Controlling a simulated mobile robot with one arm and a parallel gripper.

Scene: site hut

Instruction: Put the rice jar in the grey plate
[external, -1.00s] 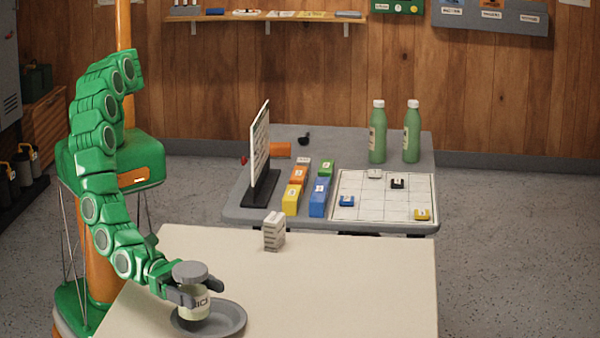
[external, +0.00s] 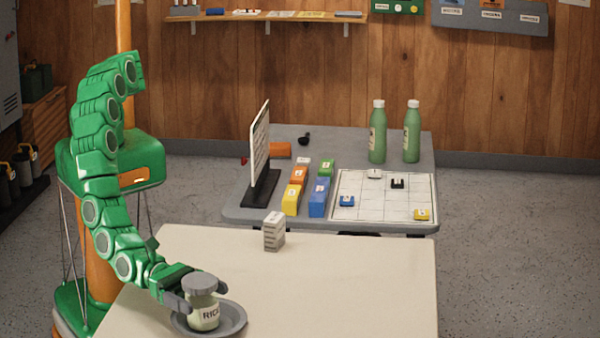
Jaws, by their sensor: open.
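The rice jar (external: 204,316), pale with a grey lid and a label, stands upright in the grey plate (external: 238,323) near the front left of the cream table. My gripper (external: 201,294) is open around the jar, with one finger on its left side and the other at its right, behind it. I cannot tell whether the fingers touch the jar. Part of the plate is hidden behind the jar.
The cream table (external: 340,285) is otherwise clear. Behind it, a grey table (external: 345,157) holds two green bottles, coloured boxes, a gridded board and an upright panel.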

